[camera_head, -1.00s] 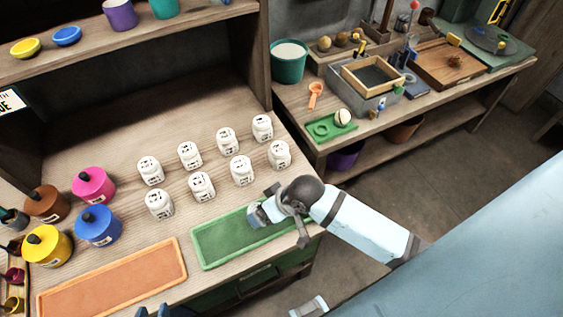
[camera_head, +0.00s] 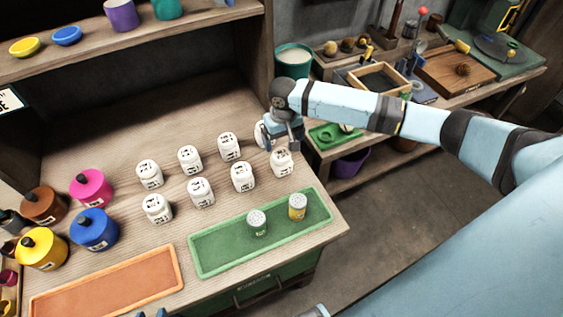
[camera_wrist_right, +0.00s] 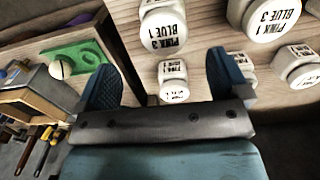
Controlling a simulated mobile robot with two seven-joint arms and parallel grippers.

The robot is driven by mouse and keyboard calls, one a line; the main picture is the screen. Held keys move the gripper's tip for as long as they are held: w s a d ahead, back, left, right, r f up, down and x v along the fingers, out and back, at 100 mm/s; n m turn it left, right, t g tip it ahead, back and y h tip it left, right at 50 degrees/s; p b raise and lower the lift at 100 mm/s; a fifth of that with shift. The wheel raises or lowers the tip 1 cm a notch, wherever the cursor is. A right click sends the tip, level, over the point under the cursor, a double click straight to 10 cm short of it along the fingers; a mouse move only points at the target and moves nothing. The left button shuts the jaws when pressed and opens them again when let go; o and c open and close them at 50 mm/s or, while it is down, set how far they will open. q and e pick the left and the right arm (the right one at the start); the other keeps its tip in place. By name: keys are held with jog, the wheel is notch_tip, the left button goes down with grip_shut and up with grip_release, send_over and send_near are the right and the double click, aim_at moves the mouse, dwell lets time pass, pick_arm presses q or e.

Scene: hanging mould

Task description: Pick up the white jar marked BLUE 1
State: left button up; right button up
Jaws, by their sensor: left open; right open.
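White lidded jars stand in two rows on the wooden bench; one is the front-right jar (camera_head: 281,163). The back-right one is mostly hidden by my right gripper (camera_head: 275,135), which is open there. In the right wrist view, a small white jar (camera_wrist_right: 173,82) shows between the spread fingers of the right gripper (camera_wrist_right: 165,82), beyond the palm; its small lettering is hard to read. A larger jar (camera_wrist_right: 164,30) reads PINK 3 BLUE 1, and another (camera_wrist_right: 270,18) reads PINK 1 BLUE 3.
Coloured pots, including a blue one (camera_head: 95,231), stand at left. A second bench stands behind.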

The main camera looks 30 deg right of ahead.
aim_at(283, 154)
notch_tip(283, 154, down, 5)
jog(key=shift+f, duration=0.2)
jog(key=shift+w+a+f+p, duration=0.1)
jog(key=shift+f+p, duration=0.1)
jog(key=shift+f, duration=1.15)
jog(key=shift+w+a+f+p, duration=0.1)
jog(key=shift+f+p, duration=0.05)
jog(key=shift+f, duration=1.2)
jog(key=shift+c, duration=0.4)
jog(key=c, duration=1)
